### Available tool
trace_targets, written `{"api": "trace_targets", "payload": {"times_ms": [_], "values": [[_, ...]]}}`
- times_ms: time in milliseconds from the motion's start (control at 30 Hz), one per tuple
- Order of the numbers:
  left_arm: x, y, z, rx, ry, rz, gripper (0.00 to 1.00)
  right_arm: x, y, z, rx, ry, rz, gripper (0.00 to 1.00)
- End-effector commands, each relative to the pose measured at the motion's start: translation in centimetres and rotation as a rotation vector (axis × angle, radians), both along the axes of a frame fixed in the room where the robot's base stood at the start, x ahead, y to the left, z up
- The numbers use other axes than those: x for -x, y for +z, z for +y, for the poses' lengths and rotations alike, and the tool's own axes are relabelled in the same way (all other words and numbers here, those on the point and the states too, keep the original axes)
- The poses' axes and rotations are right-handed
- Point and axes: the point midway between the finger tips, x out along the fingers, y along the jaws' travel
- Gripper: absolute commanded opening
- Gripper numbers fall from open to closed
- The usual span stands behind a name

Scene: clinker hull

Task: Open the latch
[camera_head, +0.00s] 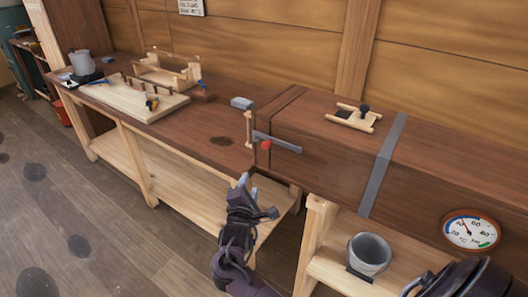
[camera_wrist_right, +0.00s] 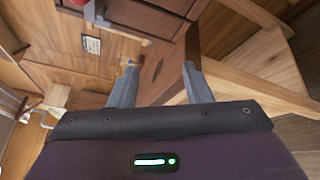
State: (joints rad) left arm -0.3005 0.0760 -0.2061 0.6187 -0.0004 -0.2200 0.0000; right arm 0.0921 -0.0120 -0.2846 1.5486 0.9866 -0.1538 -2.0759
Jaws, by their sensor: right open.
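The latch (camera_head: 278,141) is a grey bar with a red knob (camera_head: 266,145). It lies across the left end of the long dark wooden box (camera_head: 330,145). A pale upright wooden handle (camera_head: 249,127) stands beside it. My right gripper (camera_head: 247,181) is below the latch in the head view, apart from it, with its fingers pointing up. In the right wrist view its two grey fingers (camera_wrist_right: 160,85) are spread with nothing held between them. A small red thing at that view's top edge may be the knob. My left gripper is not in view.
The bench top (camera_head: 205,128) left of the box is mostly clear, with a pale board of tools (camera_head: 135,102) farther left. A grey block (camera_head: 241,103) sits near the box's end. A bucket (camera_head: 370,255) stands on the lower shelf. A dial gauge (camera_head: 470,231) is on the box front.

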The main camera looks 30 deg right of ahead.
Motion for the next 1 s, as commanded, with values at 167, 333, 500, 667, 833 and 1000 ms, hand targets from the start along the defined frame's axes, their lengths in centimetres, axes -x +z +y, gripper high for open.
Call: {"api": "trace_targets", "payload": {"times_ms": [167,333,500,667,833,1000], "values": [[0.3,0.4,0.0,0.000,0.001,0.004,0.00,1.1,8.2,-1.6,0.145,-0.104,0.015,0.44],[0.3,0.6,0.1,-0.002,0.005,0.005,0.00,1.3,10.2,-2.5,0.188,-0.138,0.035,0.44],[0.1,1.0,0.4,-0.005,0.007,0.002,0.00,-0.2,10.3,-4.4,0.191,-0.140,0.039,0.44],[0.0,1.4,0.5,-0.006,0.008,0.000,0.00,-2.0,10.2,-6.3,0.190,-0.138,0.039,0.44],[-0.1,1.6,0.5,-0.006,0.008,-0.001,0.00,-3.2,10.1,-7.6,0.191,-0.137,0.039,0.44],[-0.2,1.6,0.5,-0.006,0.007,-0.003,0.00,-3.5,10.1,-7.9,0.187,-0.137,0.038,0.44]]}}
